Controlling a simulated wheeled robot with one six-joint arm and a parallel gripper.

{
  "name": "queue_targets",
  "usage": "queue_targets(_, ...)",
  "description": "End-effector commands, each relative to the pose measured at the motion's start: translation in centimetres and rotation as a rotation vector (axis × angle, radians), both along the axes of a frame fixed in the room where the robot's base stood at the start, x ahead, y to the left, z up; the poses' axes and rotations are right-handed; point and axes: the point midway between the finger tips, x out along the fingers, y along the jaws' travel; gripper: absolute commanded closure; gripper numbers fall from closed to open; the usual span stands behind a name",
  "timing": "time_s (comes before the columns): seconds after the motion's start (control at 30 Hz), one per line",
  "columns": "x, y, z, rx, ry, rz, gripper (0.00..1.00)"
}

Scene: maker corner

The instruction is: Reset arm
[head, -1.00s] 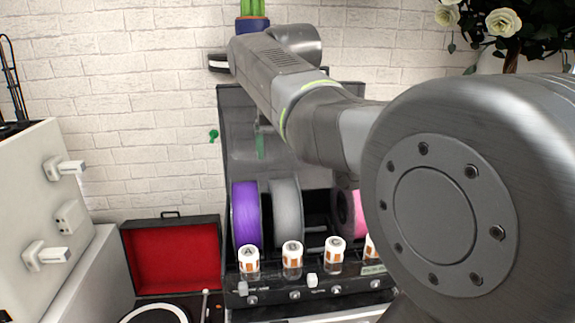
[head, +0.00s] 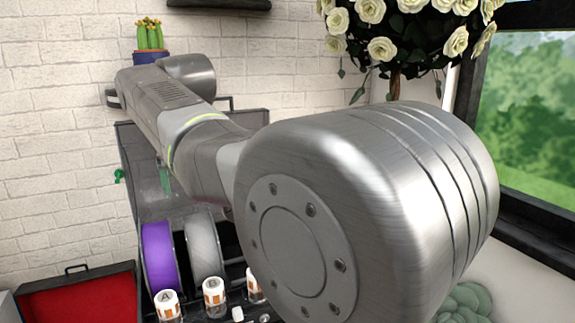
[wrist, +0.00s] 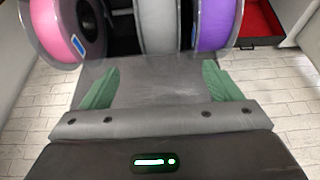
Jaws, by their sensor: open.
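My gripper (wrist: 160,88) shows in the wrist view with its two green fingers wide apart. It is open, with nothing held between the fingers. In the head view my arm stretches from the large joint at the right up to the upper left, in front of a case with a see-through lid. A green finger shows below the arm there; the rest of the gripper is hidden. In the wrist view a pink spool (wrist: 62,28), a grey spool (wrist: 157,25) and a purple spool (wrist: 212,22) lie beyond the fingers.
The purple spool (head: 158,255) and white-capped jars, one marked A (head: 167,302), stand below my arm. A red-lined case (head: 80,300) is open at lower left. A cactus pot (head: 150,52) is above the arm. White roses (head: 385,30) and a window (head: 530,110) are at right.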

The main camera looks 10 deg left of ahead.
Motion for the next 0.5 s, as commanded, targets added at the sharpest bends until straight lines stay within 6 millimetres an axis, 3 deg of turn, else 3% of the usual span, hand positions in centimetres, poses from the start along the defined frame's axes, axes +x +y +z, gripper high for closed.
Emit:
queue_targets(0.3, 2.0, 1.2, -5.7, -0.003, 0.004, 0.000, 0.16)
queue_targets(0.5, 2.8, 1.7, -8.1, -0.003, 0.003, 0.000, 0.16)
